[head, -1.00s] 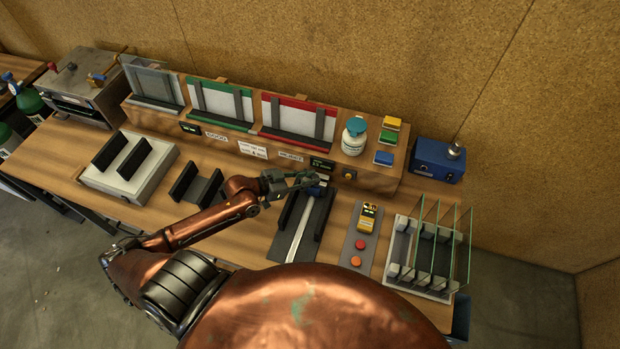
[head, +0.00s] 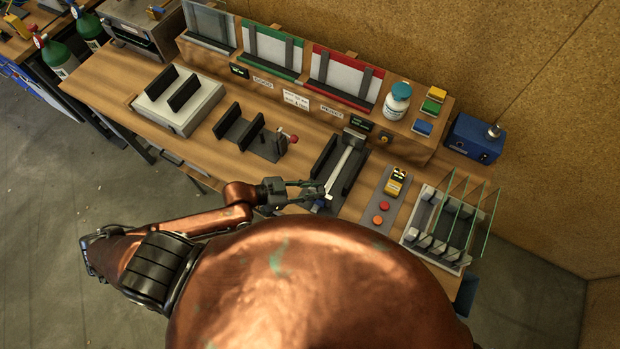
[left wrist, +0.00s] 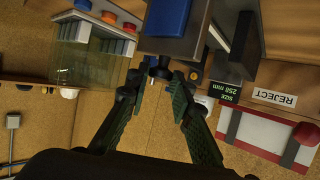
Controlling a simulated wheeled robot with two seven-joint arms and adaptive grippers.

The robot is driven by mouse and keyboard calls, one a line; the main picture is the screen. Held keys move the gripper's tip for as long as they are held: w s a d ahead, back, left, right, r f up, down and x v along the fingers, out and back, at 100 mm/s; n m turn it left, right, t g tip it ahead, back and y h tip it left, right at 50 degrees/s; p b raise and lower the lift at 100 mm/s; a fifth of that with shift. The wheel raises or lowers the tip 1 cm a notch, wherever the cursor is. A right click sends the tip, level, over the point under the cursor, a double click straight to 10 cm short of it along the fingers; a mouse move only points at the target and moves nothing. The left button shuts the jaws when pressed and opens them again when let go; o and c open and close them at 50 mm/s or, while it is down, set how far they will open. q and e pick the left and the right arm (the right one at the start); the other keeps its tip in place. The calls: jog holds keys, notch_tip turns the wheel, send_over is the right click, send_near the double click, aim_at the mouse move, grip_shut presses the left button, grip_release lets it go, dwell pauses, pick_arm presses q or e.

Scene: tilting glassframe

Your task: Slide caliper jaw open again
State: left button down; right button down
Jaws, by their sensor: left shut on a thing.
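The caliper is a dark two-railed cradle with a silver beam (head: 341,165), in the right half of the bench in the head view. Its sliding jaw, with a blue block (head: 319,204), is at the front end of the beam. The blue block (left wrist: 167,16) also shows large in the left wrist view. My left gripper (head: 318,190) is at this jaw, its green fingers (left wrist: 160,84) shut on the jaw's small dark knob (left wrist: 159,70). The fingertip contact is partly hidden. My right gripper is not in view.
A size display (left wrist: 227,93) reads 258 mm. A button panel (head: 380,205) and a rack of glass panes (head: 435,245) stand right of the caliper. A dark cradle with a red knob (head: 293,139) is to its left. A white bottle (head: 396,103) stands on the shelf behind.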

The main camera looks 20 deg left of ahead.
pick_arm(q)
jog(key=shift+s, duration=0.35)
jog(key=c, duration=1.7)
grip_release()
jog(key=shift+c, duration=0.2)
jog(key=shift+a, duration=0.1)
jog(key=v, duration=1.2)
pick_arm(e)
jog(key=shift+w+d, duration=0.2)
pick_arm(q)
jog(key=shift+f, duration=0.1)
